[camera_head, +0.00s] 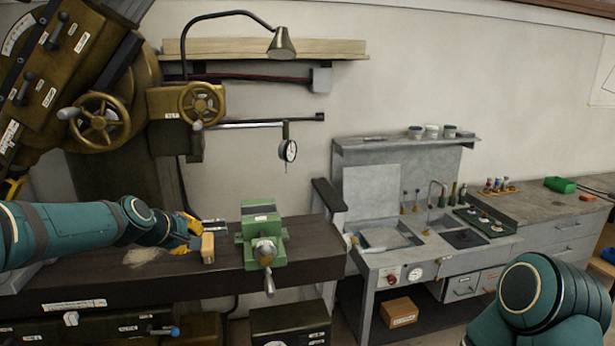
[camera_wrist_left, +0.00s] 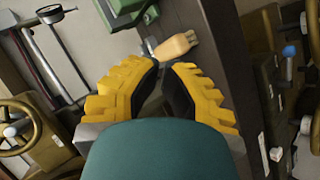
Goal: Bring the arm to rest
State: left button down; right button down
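My left arm reaches in from the left in the head view. Its yellow-fingered left gripper (camera_head: 194,232) is low over the dark machine table (camera_head: 310,248). In the left wrist view the left gripper (camera_wrist_left: 168,66) has a narrow gap between its fingertips, with nothing seen between them. A light wooden piece (camera_head: 208,248), like a brush handle, is just beyond the fingertips; it also shows in the left wrist view (camera_wrist_left: 176,47). I cannot tell whether a fingertip touches it. My right arm shows only as a teal link at the lower right; its gripper is out of view.
A green vise (camera_head: 262,235) stands on the table right of the left gripper. A handwheel (camera_head: 98,122) and a dial gauge (camera_head: 288,150) are above and behind. A pale pile of chips (camera_head: 143,257) lies near the forearm. A grey workbench (camera_head: 400,252) stands to the right.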

pick_arm(q)
jog(key=s+d+f+m+g+b, duration=0.1)
jog(key=s+d+f, duration=0.2)
jog(key=f, duration=0.6)
jog(key=s+d+f+m+g+b, duration=0.1)
jog(key=s+d+f+m+g, duration=0.15)
jog(key=f, duration=0.65)
jog(key=s+d+f+m+g+b, duration=0.1)
jog(key=s+d+f, duration=0.25)
jog(key=f, duration=0.65)
jog(key=s+d+f+m+g+b, duration=0.1)
jog(key=s+d+f+m, duration=0.1)
jog(key=s+f, duration=0.6)
jog(key=s+d+f+m+g+h+b, duration=0.1)
jog(key=s+d+f+m+g, duration=0.1)
jog(key=s+d+f, duration=0.3)
jog(key=s+f+m, duration=0.1)
jog(key=s+f, duration=0.3)
jog(key=s, duration=0.5)
jog(key=shift+d+f+b, duration=0.15)
jog(key=shift+d+b, duration=0.15)
jog(key=shift+b, duration=0.05)
jog(key=shift+g, duration=0.25)
